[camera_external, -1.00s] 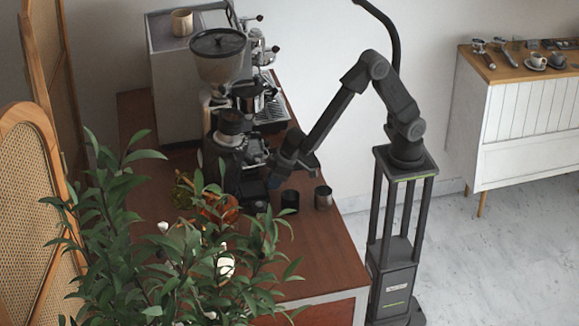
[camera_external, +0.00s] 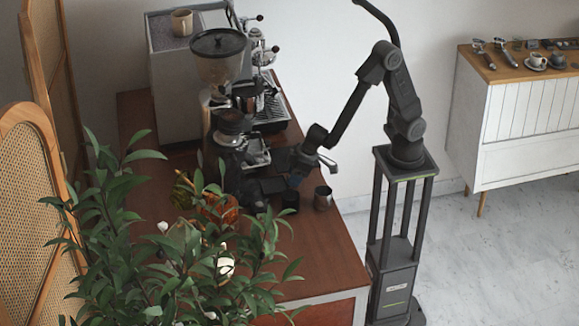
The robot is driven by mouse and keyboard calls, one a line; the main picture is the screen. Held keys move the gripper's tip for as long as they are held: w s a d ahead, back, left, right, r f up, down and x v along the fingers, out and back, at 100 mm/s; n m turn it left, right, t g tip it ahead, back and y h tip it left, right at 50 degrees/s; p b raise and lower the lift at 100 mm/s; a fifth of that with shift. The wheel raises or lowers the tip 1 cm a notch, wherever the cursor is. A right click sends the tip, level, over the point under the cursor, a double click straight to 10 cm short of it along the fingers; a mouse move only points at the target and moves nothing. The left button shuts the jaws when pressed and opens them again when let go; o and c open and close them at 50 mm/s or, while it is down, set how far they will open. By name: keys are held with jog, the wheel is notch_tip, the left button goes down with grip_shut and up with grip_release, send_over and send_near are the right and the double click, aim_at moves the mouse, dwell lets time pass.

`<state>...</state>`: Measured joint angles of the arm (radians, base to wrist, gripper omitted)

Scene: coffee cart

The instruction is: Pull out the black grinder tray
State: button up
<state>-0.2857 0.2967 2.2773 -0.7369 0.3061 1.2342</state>
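The coffee grinder (camera_external: 218,68) stands on the wooden cart, with a dark hopper lid and a black body. Its black tray (camera_external: 250,197) is at the foot of the grinder, dark and partly hidden by the plant's leaves and my gripper. My gripper (camera_external: 268,186) is low, at the right side of the grinder's base, level with the tray and pointing left toward it. The fingers blend into the dark tray, so I cannot tell whether they touch it or are open or shut.
A black cup (camera_external: 290,199) and a steel cup (camera_external: 323,198) stand close to my gripper. The espresso machine (camera_external: 185,80) is behind the grinder. A leafy plant (camera_external: 170,240) covers the cart's front left. The cart top (camera_external: 325,255) is clear at the front right.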

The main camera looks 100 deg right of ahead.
jog(key=shift+o, duration=0.6)
jog(key=shift+a, duration=0.1)
jog(key=shift+r, duration=0.3)
jog(key=v, duration=1.3)
jog(key=shift+s, duration=0.2)
jog(key=s+d+r+n+t+y, duration=0.1)
jog(key=s+d+r+n, duration=0.2)
jog(key=s+d, duration=0.8)
jog(key=s+r, duration=0.1)
jog(key=s, duration=0.3)
jog(key=shift+r, duration=0.15)
